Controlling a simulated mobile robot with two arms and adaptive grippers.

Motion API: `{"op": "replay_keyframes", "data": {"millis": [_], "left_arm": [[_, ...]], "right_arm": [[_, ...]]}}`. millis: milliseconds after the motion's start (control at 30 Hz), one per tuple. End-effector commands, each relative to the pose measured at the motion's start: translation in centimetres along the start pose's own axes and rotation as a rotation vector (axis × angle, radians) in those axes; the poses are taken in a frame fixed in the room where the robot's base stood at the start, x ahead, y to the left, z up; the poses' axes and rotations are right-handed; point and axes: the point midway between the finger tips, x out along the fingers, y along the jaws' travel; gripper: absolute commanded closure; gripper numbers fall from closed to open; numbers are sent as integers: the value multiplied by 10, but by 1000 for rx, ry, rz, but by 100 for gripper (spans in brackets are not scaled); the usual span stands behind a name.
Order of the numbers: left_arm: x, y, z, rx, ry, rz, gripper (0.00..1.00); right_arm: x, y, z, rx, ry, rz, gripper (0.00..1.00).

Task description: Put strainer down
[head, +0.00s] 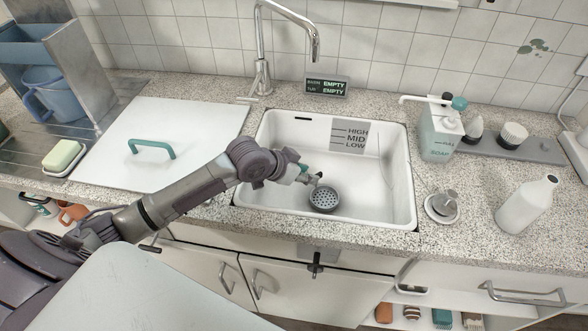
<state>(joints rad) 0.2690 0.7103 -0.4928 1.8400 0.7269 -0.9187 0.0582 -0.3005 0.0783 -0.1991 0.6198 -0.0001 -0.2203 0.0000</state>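The strainer (324,199) is a dark grey round piece with small holes, low inside the white sink (390,205). I cannot tell whether it rests on the sink floor or hangs just above it. My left gripper (317,179) reaches into the sink from the left, with its fingertips at the strainer's upper left edge. The fingers are small and partly hidden by the wrist, so I cannot tell whether they are shut on the strainer. My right gripper is not in view.
A white board with a green handle (152,148) lies left of the sink, under my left arm. The tap (262,60) stands behind. A metal stopper-like piece (443,205), white bottle (527,204) and soap dispenser (440,132) stand on the right counter.

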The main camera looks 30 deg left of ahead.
Motion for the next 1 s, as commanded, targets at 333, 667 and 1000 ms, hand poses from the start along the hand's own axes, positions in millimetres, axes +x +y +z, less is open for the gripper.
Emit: {"op": "replay_keyframes", "data": {"millis": [333,667,1000], "left_arm": [[-59,0,1,0,-1,0,64],[-66,1,0,-1,-1,2,64],[-68,1,-2,-1,0,2,64]], "right_arm": [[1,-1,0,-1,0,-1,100],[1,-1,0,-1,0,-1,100],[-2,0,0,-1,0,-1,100]]}}
